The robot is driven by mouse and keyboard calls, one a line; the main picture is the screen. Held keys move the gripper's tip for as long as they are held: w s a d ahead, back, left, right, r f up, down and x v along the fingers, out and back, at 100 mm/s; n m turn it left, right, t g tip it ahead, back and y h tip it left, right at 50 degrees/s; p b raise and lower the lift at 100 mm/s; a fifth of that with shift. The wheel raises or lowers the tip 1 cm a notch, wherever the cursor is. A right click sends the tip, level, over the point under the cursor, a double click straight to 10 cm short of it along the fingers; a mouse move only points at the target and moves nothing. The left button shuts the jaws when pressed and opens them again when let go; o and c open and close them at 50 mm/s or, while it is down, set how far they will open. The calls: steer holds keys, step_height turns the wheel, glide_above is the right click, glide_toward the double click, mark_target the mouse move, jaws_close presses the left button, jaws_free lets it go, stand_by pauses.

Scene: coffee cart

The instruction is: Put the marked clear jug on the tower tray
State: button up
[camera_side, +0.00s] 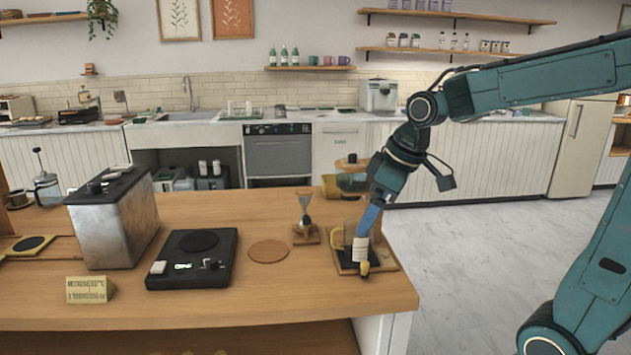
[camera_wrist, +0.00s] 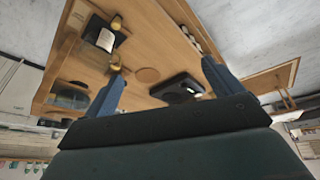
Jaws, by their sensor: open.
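The clear jug (camera_side: 350,236) with a white label and a yellow handle appears to stand upright on the dark pad of a wooden tray (camera_side: 388,262) at the right end of the counter. In the wrist view, the jug's white label (camera_wrist: 105,41) shows over the dark pad, and the tray (camera_wrist: 78,20) is at upper left. My gripper (camera_side: 365,228) points down, its blue finger overlapping the jug in the side view. In the wrist view my gripper (camera_wrist: 163,68) has its fingers wide apart with nothing between them. Contact with the jug cannot be told.
A glass vessel with a wooden lid (camera_side: 352,166) stands behind the tray. A small dripper stand (camera_side: 305,222), a round cork mat (camera_side: 268,251), a black scale (camera_side: 194,259) and a metal box (camera_side: 112,222) lie leftward. The counter's right edge is close to the tray.

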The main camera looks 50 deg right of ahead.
steer(key=s+a+m+t, duration=0.1)
steer(key=s+a+m, duration=0.2)
steer(key=s, duration=1.1)
steer(key=a, duration=0.2)
steer(key=shift+s+a+r, duration=0.15)
steer(key=shift+s+a, duration=0.15)
steer(key=shift+s, duration=0.05)
